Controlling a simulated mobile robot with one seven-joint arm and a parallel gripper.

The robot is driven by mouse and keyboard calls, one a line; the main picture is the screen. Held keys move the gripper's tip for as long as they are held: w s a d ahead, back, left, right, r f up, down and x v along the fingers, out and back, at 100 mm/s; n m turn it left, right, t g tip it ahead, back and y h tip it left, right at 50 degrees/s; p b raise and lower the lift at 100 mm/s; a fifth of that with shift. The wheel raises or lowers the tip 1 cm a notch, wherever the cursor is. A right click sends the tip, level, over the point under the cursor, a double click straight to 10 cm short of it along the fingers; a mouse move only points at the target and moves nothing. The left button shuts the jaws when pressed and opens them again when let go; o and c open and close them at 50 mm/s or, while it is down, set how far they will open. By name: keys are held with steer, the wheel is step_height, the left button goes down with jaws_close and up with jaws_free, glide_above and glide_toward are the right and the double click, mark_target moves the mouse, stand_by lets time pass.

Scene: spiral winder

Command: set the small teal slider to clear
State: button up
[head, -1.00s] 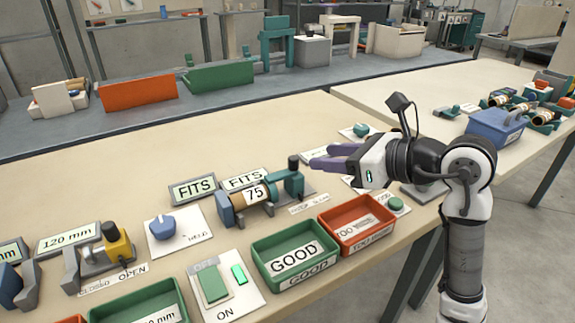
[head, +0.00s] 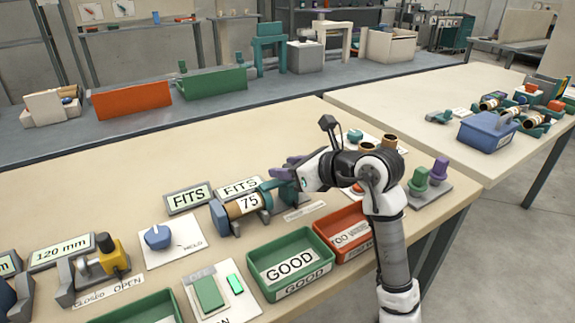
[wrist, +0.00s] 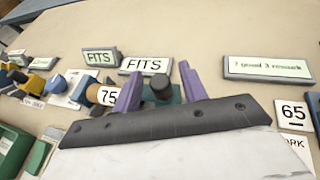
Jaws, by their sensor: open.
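The teal slider (head: 286,192) stands at the right end of a fixture that holds a tan roll (head: 242,206) marked 75. In the wrist view the slider (wrist: 172,97) shows its dark upright knob (wrist: 160,86), lined up between my purple fingers. My gripper (head: 284,169) is open, and in the wrist view the open gripper (wrist: 161,84) has a finger on each side of the knob. Whether either finger touches it, I cannot tell. In the head view my fingers and wrist hide the knob. The label strip (head: 305,211) before the slider is too small to read.
Two FITS signs (head: 188,197) stand behind the fixture. A green GOOD tray (head: 290,262) and an orange tray (head: 345,235) are in front. A blue knob (head: 158,237) is to the left. Green and purple upright pieces (head: 418,180) stand right of my arm.

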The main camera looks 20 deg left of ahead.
steer(key=shift+w+a+f, duration=0.1)
steer(key=shift+a, duration=0.1)
jaws_close()
steer(key=shift+w+d+b, duration=0.45)
steer(key=shift+w+d, duration=0.35)
steer(key=shift+w, duration=0.15)
steer(key=shift+w+d, duration=0.25)
steer(key=shift+w, duration=0.1)
jaws_free()
steer(key=shift+d, duration=0.15)
